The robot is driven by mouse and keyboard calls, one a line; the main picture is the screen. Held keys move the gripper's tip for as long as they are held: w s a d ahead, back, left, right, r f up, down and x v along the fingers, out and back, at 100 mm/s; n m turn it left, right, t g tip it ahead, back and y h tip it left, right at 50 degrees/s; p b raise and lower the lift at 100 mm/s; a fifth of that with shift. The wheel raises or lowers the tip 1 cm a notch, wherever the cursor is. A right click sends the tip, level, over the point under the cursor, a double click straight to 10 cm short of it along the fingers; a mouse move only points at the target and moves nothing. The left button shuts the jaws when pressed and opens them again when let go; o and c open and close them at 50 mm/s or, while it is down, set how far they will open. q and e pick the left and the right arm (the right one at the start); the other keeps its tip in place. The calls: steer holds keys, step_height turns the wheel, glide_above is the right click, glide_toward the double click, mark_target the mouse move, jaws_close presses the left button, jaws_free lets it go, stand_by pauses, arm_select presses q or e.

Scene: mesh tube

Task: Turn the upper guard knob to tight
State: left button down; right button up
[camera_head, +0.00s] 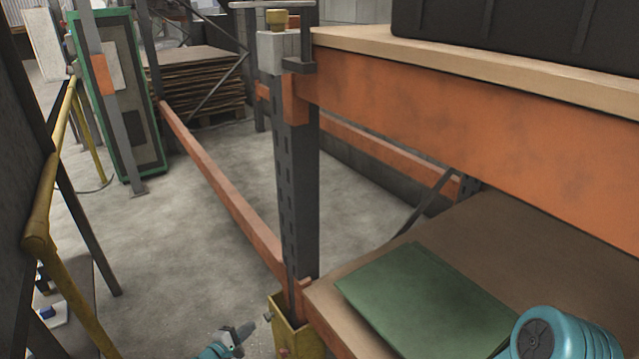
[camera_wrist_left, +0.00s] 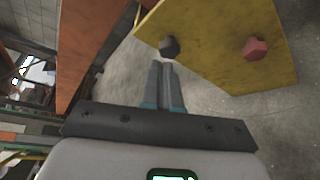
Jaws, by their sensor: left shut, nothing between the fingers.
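The yellow post guard (camera_head: 296,338) wraps the foot of the rack's grey upright and carries two knobs. The upper guard knob (camera_head: 268,316) is small and dark; the lower knob (camera_head: 283,352) is red. In the left wrist view the guard is a yellow plate (camera_wrist_left: 215,60) at upper right, with the dark hexagonal knob (camera_wrist_left: 169,47) on its left and the red knob (camera_wrist_left: 256,47) on its right. My left gripper (camera_head: 246,332) is shut and empty, left of the guard. Its fingertips (camera_wrist_left: 161,66) appear just short of the dark knob; contact cannot be told. My right gripper is out of view.
An orange rack beam (camera_head: 480,125) and a brown lower shelf (camera_head: 545,245) with a green panel (camera_head: 425,300) lie right of the upright (camera_head: 297,200). A yellow rail (camera_head: 45,205) stands at left. The concrete floor (camera_head: 185,250) between is open.

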mark_target(269, 316)
arm_select(q)
steer(key=w+d+b, duration=0.1)
steer(key=w+d, duration=0.1)
steer(key=d+b, duration=0.1)
steer(key=d, duration=0.1)
steer(key=shift+w+f+b, duration=0.2)
steer(key=shift+w+b, duration=0.1)
steer(key=shift+w, duration=0.1)
steer(key=shift+w+d+r, duration=0.1)
steer(key=shift+w+d, duration=0.05)
steer(key=shift+d, duration=0.05)
stand_by(0.6)
steer(key=shift+s+d+f, duration=0.25)
steer(key=shift+s+f, duration=0.1)
steer(key=shift+f, duration=0.2)
steer(key=shift+s+d+f+b, duration=0.1)
steer(key=shift+s+f+b, duration=0.1)
steer(key=shift+f+b, duration=0.4)
